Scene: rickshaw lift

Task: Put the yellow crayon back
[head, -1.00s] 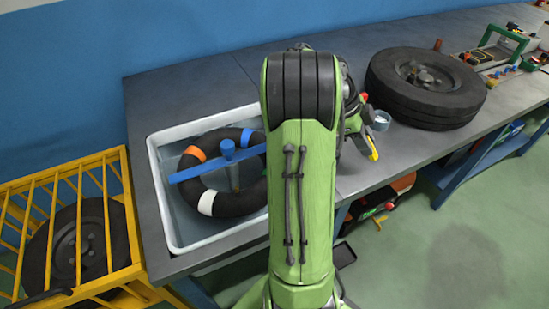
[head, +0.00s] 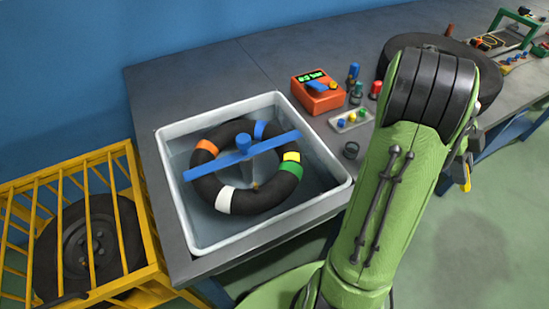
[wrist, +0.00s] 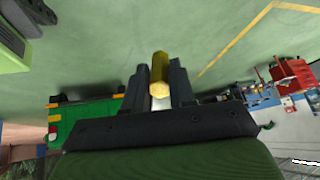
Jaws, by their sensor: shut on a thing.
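The yellow crayon (wrist: 159,72) is clasped between the two dark fingers of my gripper (wrist: 160,88) in the wrist view. It points away from the palm, and its end sticks out past the fingertips. In the head view the crayon (head: 467,178) shows as a small yellow piece at the right, just beyond the bench's front edge and over the green floor. My green arm hides most of the gripper there. The place where the crayon belongs cannot be told for certain.
A white water tub (head: 172,222) holds a black ring with coloured bands and a blue bar. Behind it are an orange device (head: 318,92), a small tray (head: 339,127) of coloured pegs, several small bottles and a dark tyre (head: 398,50). A yellow cage (head: 128,164) stands left.

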